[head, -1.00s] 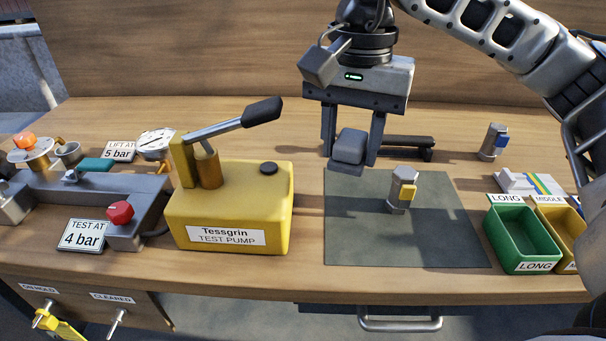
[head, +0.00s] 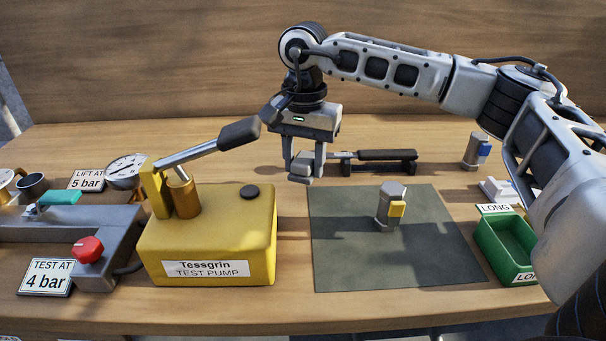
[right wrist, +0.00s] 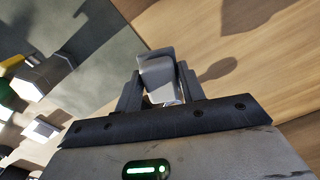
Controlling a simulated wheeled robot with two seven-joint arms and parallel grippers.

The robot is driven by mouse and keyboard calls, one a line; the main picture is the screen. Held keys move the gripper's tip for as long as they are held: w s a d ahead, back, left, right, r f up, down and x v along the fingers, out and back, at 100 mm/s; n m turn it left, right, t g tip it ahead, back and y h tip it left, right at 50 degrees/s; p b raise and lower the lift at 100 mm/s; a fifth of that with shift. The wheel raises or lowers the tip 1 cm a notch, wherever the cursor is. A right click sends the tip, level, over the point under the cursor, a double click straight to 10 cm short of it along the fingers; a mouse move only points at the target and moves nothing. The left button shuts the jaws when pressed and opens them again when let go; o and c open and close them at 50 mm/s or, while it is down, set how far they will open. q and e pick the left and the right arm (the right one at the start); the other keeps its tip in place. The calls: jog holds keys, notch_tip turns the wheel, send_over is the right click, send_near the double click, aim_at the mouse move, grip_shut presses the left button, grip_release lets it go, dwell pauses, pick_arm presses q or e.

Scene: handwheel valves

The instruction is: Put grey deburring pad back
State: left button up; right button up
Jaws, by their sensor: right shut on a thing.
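The grey deburring pad (head: 303,162) is a small light-grey block between the fingers of my right gripper (head: 305,169). The gripper points down and is shut on the pad behind the dark mat's back left corner, right of the yellow pump. In the right wrist view the pad (right wrist: 158,72) sits between the two fingers, with wooden bench top beyond it. A shadow lies on the wood beside it, and the pad appears held above the bench. My left gripper is not in view.
A black-handled tool on a low dark rest (head: 385,160) lies just right of the gripper. A valve body with a yellow tag (head: 391,206) stands on the dark mat (head: 345,265). The yellow test pump (head: 210,240) raises its lever close to the gripper's left. A green bin (head: 490,240) stands right.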

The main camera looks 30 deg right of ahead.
aim_at(303, 176)
jog(key=shift+w+d+f, duration=0.1)
jog(key=shift+w+f, duration=0.1)
jog(key=shift+f, duration=0.05)
jog(key=shift+w+d+f, duration=0.1)
jog(key=shift+w+f, duration=0.1)
jog(key=shift+f, duration=1.6)
jog(key=shift+f, duration=0.1)
jog(key=o, duration=0.9)
notch_tip(303, 176, up, 12)
jog(key=shift+r, duration=0.15)
